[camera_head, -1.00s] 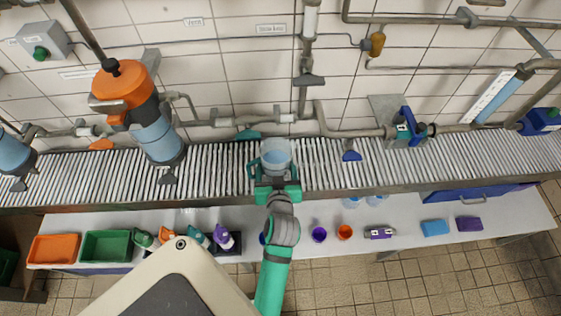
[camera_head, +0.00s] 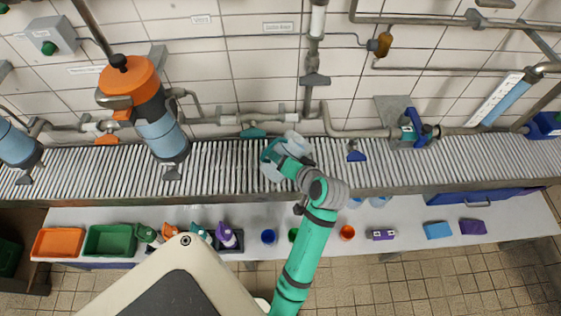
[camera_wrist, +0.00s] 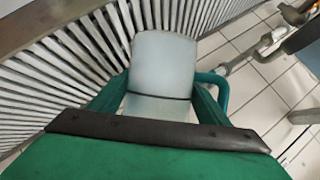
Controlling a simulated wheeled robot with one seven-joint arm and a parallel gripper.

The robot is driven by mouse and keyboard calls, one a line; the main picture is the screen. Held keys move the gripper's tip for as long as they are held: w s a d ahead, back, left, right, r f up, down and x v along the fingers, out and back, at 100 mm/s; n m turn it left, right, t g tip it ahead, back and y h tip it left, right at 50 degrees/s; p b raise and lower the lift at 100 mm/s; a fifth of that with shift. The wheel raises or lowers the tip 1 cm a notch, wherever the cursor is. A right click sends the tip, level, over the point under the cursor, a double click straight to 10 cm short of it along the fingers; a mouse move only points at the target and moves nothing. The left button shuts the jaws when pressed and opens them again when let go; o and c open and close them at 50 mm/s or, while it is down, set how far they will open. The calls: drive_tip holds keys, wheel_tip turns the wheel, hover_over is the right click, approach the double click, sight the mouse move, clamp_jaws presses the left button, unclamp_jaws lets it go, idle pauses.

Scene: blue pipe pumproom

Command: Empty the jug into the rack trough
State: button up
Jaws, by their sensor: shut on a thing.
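The jug (camera_head: 296,143) is a pale translucent vessel with a teal handle, partly hidden behind my gripper in the head view. My gripper (camera_head: 280,157) is shut on it, over the middle of the slatted rack trough (camera_head: 345,178). In the wrist view the jug (camera_wrist: 163,62) sits between the green fingers of my gripper (camera_wrist: 160,92), with the teal handle at its right and slats beyond. The jug looks tilted over. I cannot tell how much liquid is in it or whether any is running out.
An orange-and-blue tank (camera_head: 155,115) stands on the rack to the left. Pipes and a blue valve (camera_head: 412,128) run along the tiled wall behind. A lower white shelf in front holds an orange tray (camera_head: 58,242), a green tray (camera_head: 110,240), bottles and small cups.

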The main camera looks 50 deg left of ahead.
drive_tip(key=m+g, duration=0.1)
drive_tip(key=f+m+g, duration=0.1)
drive_tip(key=g, duration=0.1)
drive_tip(key=shift+w+y, duration=0.1)
drive_tip(key=shift+y, duration=0.3)
drive_tip(key=shift+w+d+f+m+g+y, duration=0.1)
drive_tip(key=shift+w+f+m+g+y, duration=0.1)
drive_tip(key=shift+f+m+g, duration=0.35)
drive_tip(key=shift+w+f+m+g+y, duration=0.2)
drive_tip(key=shift+f+m+g, duration=0.1)
drive_tip(key=shift+m+g, duration=0.3)
drive_tip(key=shift+w+g, duration=0.15)
drive_tip(key=shift+g, duration=0.1)
drive_tip(key=shift+w+d+r+m+g+y, duration=0.1)
drive_tip(key=shift+w+r+m+g+y, duration=0.25)
drive_tip(key=shift+m+g, duration=0.2)
